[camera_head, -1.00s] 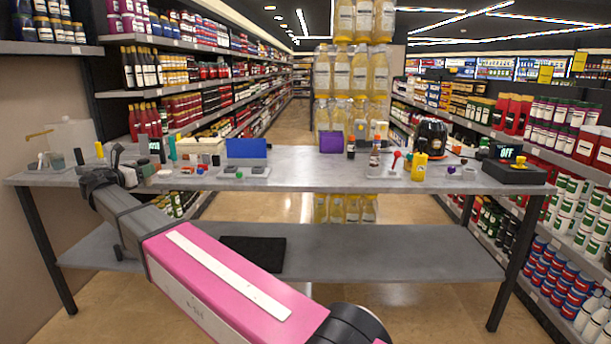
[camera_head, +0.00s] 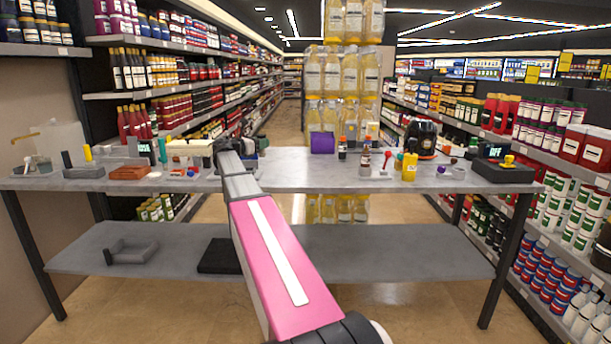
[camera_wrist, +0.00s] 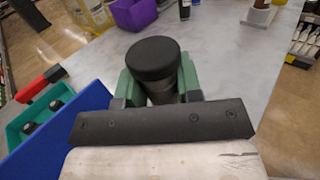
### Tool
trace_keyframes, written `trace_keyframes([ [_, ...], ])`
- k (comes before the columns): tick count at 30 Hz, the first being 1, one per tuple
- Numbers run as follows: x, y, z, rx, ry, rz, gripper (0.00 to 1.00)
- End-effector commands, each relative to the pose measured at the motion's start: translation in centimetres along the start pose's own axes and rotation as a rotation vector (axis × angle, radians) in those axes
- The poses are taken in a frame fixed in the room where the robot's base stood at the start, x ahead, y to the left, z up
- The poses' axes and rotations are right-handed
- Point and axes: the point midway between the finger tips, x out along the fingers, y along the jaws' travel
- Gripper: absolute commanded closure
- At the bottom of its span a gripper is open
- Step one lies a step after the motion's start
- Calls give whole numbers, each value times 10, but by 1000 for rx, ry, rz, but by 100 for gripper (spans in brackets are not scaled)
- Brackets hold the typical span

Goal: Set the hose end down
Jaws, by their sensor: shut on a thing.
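My gripper (camera_wrist: 160,82) is shut on a short upright cylinder with a round black top and a grey body, which I take to be the hose end (camera_wrist: 154,60). Its green fingers hold it from both sides in the wrist view. The grey tabletop (camera_wrist: 225,65) shows around it. I cannot tell whether its lower end touches the table, and I see no hose running from it.
A blue bin (camera_wrist: 55,135) stands close at the left in the wrist view, with a teal tray (camera_wrist: 20,130) beyond. A purple bin (camera_head: 322,142) and yellow container (camera_head: 409,168) stand farther right. The tabletop right of my gripper is mostly clear.

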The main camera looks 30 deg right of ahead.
Motion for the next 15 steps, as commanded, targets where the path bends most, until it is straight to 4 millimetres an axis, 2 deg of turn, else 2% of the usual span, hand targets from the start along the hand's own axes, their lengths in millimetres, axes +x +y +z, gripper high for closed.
trace_keyframes([
  [1, 27, -11, 2, 1, 0, -26, 91],
  [6, 95, -46, 8, 1, -1, -92, 91],
  [10, 133, -69, 11, 1, -2, -128, 91],
  [15, 157, -85, 13, 1, -3, -153, 91],
])
